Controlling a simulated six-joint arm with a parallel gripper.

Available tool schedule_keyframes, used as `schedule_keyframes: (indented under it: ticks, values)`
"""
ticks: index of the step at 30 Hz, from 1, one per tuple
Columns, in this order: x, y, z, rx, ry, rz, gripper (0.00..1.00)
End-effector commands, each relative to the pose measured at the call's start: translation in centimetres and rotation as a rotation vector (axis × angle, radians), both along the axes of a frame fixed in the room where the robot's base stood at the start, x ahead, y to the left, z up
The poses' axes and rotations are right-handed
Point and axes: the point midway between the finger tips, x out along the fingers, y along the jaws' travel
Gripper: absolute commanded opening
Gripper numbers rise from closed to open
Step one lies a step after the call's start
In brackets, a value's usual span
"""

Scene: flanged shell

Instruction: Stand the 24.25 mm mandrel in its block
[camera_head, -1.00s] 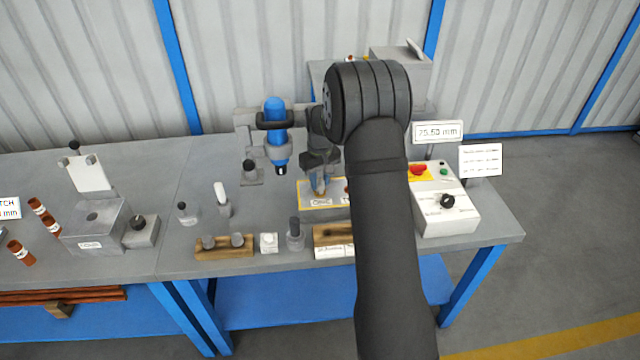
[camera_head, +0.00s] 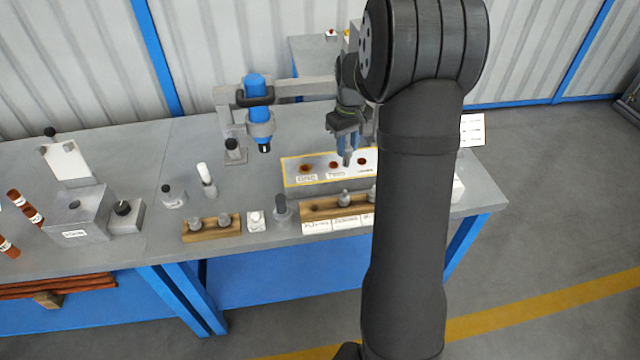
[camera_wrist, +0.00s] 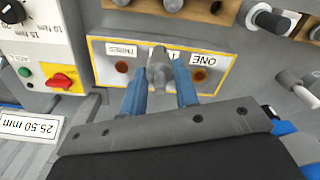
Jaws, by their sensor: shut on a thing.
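My gripper (camera_head: 347,158) is above the yellow-edged tray. In the wrist view its blue fingers (camera_wrist: 162,88) are shut on a grey mandrel (camera_wrist: 158,64), whose narrower end points away from the wrist. No size can be read on it. A wooden block (camera_head: 308,212) with white labels stands in front of the tray. It has a dark open hole at its left and grey pegs (camera_head: 343,198) standing to the right. My arm hides its right end. Its edge also shows at the top of the wrist view (camera_wrist: 200,12). The label text is too small to read.
The tray (camera_head: 290,180) holds brown round spots by labels ONE, TWO and THREE. Left are a second wooden block (camera_head: 210,232) with grey pegs, a white cube (camera_head: 256,221) and a dark-topped post (camera_head: 281,210). A blue clamped cylinder (camera_head: 258,95) stands behind. A control box (camera_wrist: 45,55) lies beside the tray.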

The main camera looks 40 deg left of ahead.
Motion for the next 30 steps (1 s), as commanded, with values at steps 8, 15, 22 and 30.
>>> schedule_keyframes:
  ticks: [8,15,22,30]
  values:
    - [-5.3,-5.7,-0.6,0.0,0.0,-0.005,0.0]
    - [-7.9,-8.0,-1.4,0.0,0.0,-0.005,0.0]
    - [-9.2,-4.4,-3.8,-0.001,0.002,0.001,0.0]
    - [-10.7,1.1,-7.3,-0.001,0.002,-0.002,0.0]
